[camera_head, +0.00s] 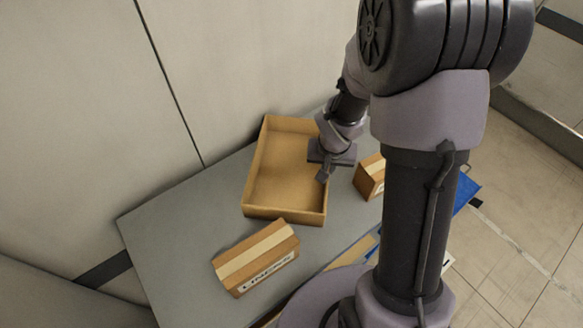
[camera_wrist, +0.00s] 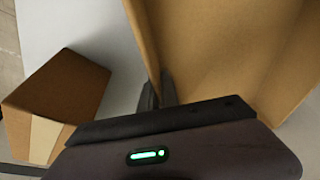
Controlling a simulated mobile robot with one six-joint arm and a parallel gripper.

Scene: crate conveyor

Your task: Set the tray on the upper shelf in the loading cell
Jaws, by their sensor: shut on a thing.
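The tray (camera_head: 285,217) is a shallow, open tan box, empty inside, on a grey table or shelf surface against the wall. My gripper (camera_head: 325,172) is at the tray's right side wall, shut on that wall. In the wrist view the tray wall (camera_wrist: 146,45) runs down between the fingers of my gripper (camera_wrist: 157,92), with the tray's inside to the right. I cannot tell whether the tray is lifted off the surface.
The grey surface (camera_head: 170,235) is clear at the left. A taped carton (camera_head: 262,262) with a label lies in front of the tray. A smaller carton (camera_head: 370,177) stands right of my gripper; a carton (camera_wrist: 60,85) shows in the wrist view. A blue object (camera_head: 466,193) is at the right.

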